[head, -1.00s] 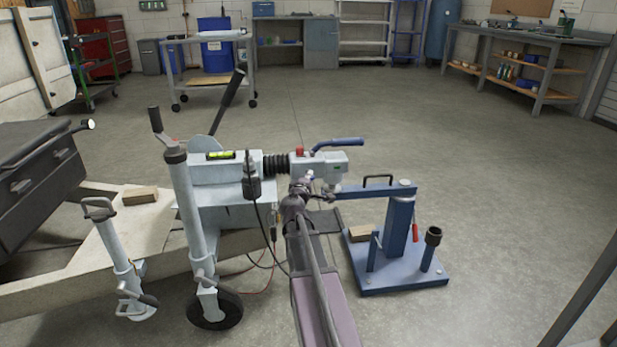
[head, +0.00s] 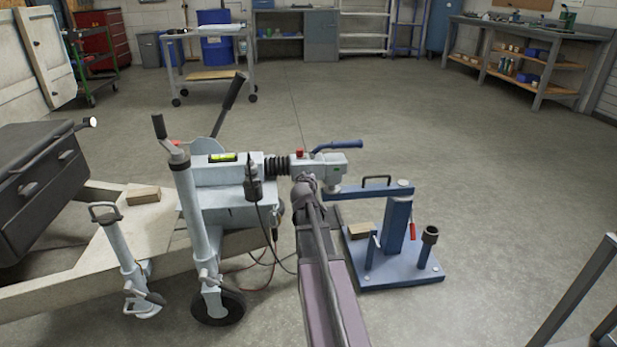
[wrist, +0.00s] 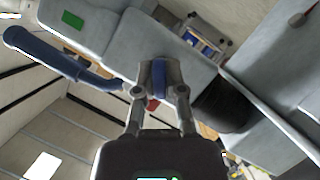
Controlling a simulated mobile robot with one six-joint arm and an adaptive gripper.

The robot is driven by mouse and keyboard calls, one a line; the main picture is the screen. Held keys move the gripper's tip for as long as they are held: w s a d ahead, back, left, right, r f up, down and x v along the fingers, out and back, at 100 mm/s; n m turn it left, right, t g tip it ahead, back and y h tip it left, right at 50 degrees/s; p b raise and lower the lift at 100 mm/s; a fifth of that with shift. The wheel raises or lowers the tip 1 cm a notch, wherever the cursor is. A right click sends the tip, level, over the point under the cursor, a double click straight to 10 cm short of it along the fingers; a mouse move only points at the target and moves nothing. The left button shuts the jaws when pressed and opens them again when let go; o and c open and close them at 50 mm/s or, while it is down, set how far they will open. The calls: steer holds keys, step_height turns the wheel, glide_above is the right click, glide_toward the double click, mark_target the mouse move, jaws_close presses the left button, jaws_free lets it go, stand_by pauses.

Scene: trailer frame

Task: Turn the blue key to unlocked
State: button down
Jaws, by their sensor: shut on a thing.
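The blue key (wrist: 159,78) shows as a blue upright piece between my fingertips in the wrist view. My gripper (wrist: 158,88) is shut on it, right at the grey coupling head (wrist: 115,35). In the head view my arm hides the key and fingers, just in front of the coupling head (head: 328,165). A blue lever handle (head: 338,146) slants up from the coupling's top; it also shows at the left of the wrist view (wrist: 50,58). A green patch (wrist: 73,20) is on the coupling. The key's turn angle cannot be told.
A blue stand (head: 400,222) on a base plate is close right of my arm. A black bellows (head: 276,165) joins the coupling.

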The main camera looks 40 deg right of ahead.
steer(key=m+y+p, duration=0.1)
steer(key=m+y, duration=0.1)
steer(key=m, duration=0.1)
steer(key=shift+t, duration=0.3)
steer(key=shift+f+m+t+y, duration=0.1)
steer(key=shift+m+t+y, duration=0.2)
steer(key=shift+m+y, duration=0.35)
steer(key=shift+m, duration=0.35)
steer(key=c, duration=0.7)
jaws_free()
steer(key=shift+w, duration=0.1)
